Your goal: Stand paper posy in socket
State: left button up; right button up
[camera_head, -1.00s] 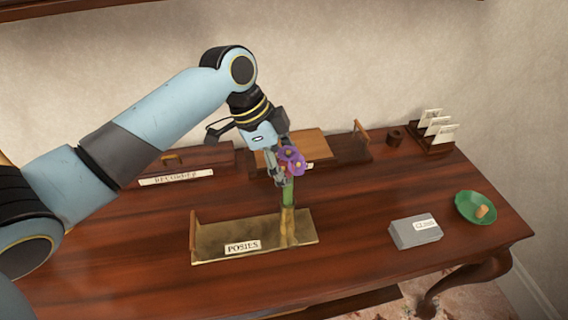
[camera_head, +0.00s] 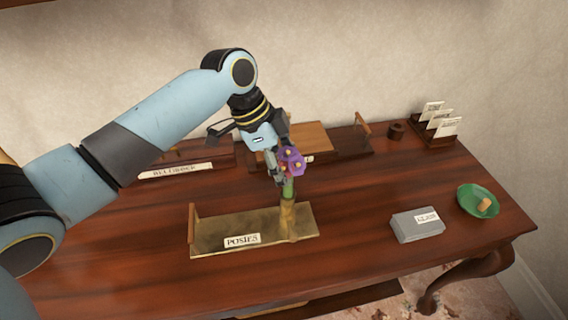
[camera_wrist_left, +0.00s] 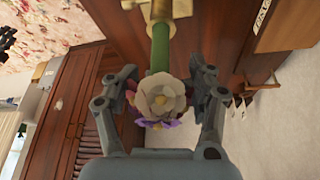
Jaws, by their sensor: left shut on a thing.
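The paper posy has purple and pink flowers (camera_head: 291,160) and a green stem (camera_head: 288,188). It stands upright over the brass socket (camera_head: 288,218) at the right end of the brass holder labelled POSIES (camera_head: 215,238). The stem's lower end is at the socket's mouth and looks partly inside; the depth is hidden. My left gripper (camera_head: 278,172) is shut on the posy just below the blooms. In the left wrist view a pale bloom (camera_wrist_left: 158,100) sits between the fingers, and the stem (camera_wrist_left: 160,52) runs to the brass socket (camera_wrist_left: 165,10). My right gripper is not in view.
A grey labelled box (camera_head: 418,228) and a green dish (camera_head: 478,201) stand at the right. A card rack (camera_head: 434,130) and a dark small cylinder (camera_head: 396,131) are at the back right. Wooden trays (camera_head: 350,147) lie behind my gripper.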

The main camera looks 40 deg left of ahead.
pick_arm(q)
jog(key=shift+f, duration=0.3)
jog(key=o, duration=1.5)
jog(key=shift+c, duration=0.2)
jog(key=v, duration=1.2)
jog(key=shift+d, duration=0.15)
